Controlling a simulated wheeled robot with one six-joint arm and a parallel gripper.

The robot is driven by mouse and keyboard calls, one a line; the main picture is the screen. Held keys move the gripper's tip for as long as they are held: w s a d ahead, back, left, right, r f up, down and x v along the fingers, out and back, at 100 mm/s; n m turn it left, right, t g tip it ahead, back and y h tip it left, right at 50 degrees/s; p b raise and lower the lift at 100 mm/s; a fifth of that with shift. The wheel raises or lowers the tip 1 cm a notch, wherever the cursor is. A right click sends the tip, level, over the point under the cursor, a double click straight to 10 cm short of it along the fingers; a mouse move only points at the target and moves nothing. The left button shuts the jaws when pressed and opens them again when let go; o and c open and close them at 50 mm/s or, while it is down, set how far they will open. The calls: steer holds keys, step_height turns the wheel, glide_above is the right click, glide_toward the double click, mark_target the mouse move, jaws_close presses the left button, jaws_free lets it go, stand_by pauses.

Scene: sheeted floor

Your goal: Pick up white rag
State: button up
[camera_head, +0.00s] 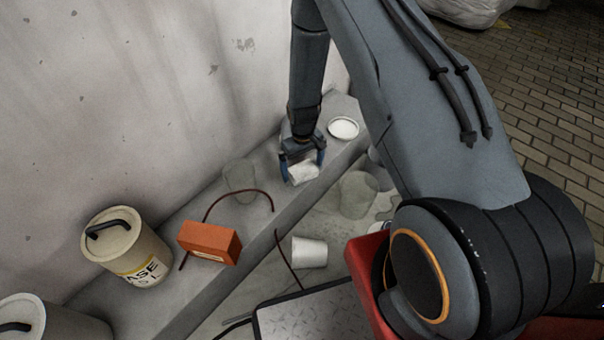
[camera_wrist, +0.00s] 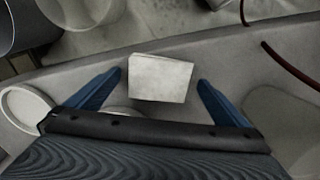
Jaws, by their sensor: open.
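A white rag (camera_head: 303,173), a small folded-looking block, lies on the grey concrete ledge (camera_head: 262,215) along the wall. In the wrist view the white rag (camera_wrist: 161,78) sits just ahead of and between my two blue fingertips. My gripper (camera_head: 302,163) points down over the rag in the head view, with its fingers apart. In the wrist view my gripper (camera_wrist: 160,82) is open, with a gap between each finger and the rag.
A white round dish (camera_head: 343,128) lies behind the rag on the ledge. A clear cup (camera_head: 240,178), a red-brown cable (camera_head: 222,195), an orange brick (camera_head: 209,242) and a lidded beige can (camera_head: 128,246) stand to the left. Below are a translucent bucket (camera_head: 357,194) and a white cup (camera_head: 309,252).

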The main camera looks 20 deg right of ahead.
mark_target(303, 169)
steer(key=c, duration=1.2)
steer(key=shift+o, duration=0.2)
step_height(303, 169, up, 10)
steer(key=p, duration=0.2)
steer(key=shift+p, duration=0.35)
